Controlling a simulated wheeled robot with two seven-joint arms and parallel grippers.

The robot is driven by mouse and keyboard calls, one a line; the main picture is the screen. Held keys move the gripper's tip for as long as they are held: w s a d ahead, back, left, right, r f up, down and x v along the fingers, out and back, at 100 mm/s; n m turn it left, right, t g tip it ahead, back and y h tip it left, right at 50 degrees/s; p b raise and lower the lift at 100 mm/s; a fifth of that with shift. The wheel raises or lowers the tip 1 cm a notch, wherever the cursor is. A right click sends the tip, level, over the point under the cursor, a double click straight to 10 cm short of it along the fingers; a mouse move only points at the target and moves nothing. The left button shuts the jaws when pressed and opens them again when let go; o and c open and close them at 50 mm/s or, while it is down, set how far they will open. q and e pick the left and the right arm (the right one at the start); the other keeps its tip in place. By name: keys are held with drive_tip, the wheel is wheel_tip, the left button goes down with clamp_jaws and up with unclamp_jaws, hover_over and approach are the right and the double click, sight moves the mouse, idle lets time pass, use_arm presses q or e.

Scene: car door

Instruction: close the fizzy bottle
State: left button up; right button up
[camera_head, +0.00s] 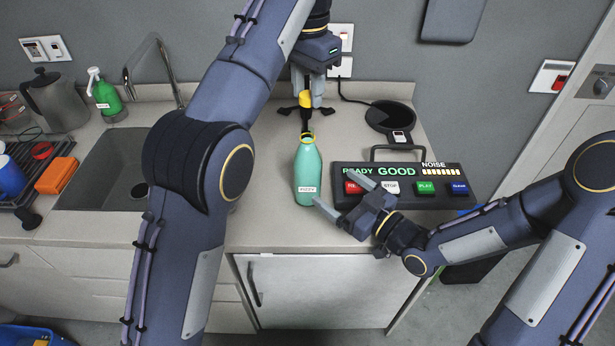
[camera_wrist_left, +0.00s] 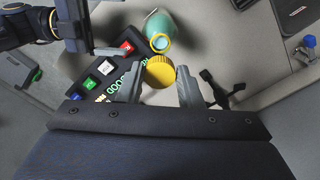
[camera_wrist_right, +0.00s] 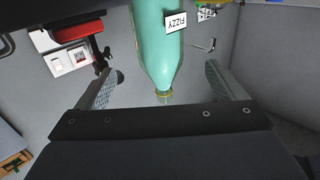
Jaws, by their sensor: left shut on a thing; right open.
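The teal bottle labelled FIZZY (camera_head: 307,178) stands upright on the counter, its mouth uncovered with a yellow ring around the neck. My left gripper (camera_head: 306,101) is shut on a yellow cap (camera_wrist_left: 160,71). It holds the cap behind the bottle mouth in the head view, apart from it. The left wrist view shows the bottle (camera_wrist_left: 159,26) beyond the cap. My right gripper (camera_head: 334,189) is open, its fingers pointing at the bottle from the right. In the right wrist view the bottle (camera_wrist_right: 158,45) shows beyond and between the spread fingers, with no visible contact.
A black panel reading READY GOOD, NOISE (camera_head: 455,172) with coloured buttons stands right of the bottle, close to my right gripper. A round black pad (camera_head: 389,117) lies behind it. The sink (camera_head: 100,172) is at the left. The counter's front edge (camera_head: 270,245) is near the bottle.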

drive_tip(key=x, duration=1.2)
drive_tip(key=shift+c, duration=0.2)
drive_tip(key=c, duration=1.4)
use_arm(q)
hover_over(307, 131)
drive_tip(key=shift+f, duration=2.45)
use_arm(e)
drive_tip(key=shift+c, duration=0.2)
